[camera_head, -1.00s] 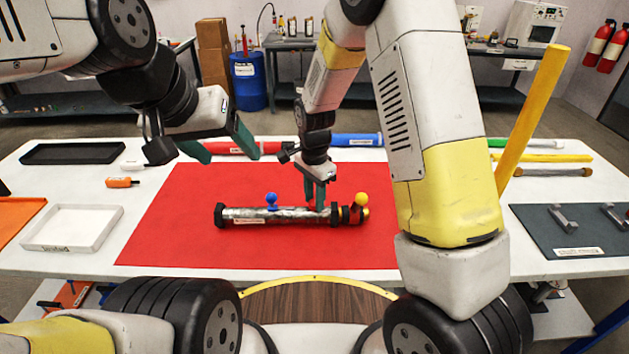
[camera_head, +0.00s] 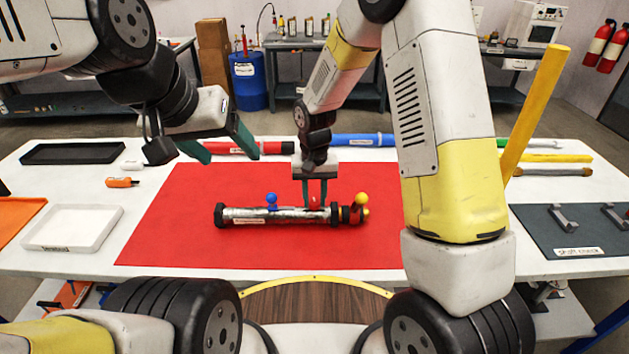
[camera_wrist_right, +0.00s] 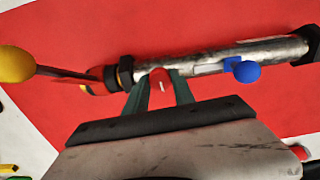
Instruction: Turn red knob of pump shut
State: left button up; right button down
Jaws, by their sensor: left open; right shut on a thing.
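The pump (camera_head: 290,215) lies across the red mat, a silver tube with black end fittings. Its red knob (camera_wrist_right: 160,80) shows between the green fingers of my right gripper (camera_wrist_right: 160,92) in the right wrist view. In the head view the right gripper (camera_head: 314,198) comes down over the pump near its right end, shut on the red knob (camera_head: 314,203). A blue knob (camera_head: 271,199) is on the tube to the left, and a yellow knob (camera_head: 361,199) at the right end. My left gripper (camera_head: 232,150) is open and empty, above the back left of the mat.
The red mat (camera_head: 190,245) is bare around the pump. A white tray (camera_head: 72,228) and a black tray (camera_head: 72,153) stand at the left. Red and blue tubes lie behind the mat. A dark mat (camera_head: 540,230) with grey brackets is at the right.

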aim_at(315, 201)
jog(key=n, duration=0.5)
jog(key=shift+n, duration=0.4)
jog(key=n, duration=0.4)
jog(key=shift+n, duration=0.4)
jog(key=c, duration=1.1)
grip_release()
jog(key=shift+o, duration=0.2)
notch_tip(315, 201, up, 8)
jog(key=shift+f, duration=0.1)
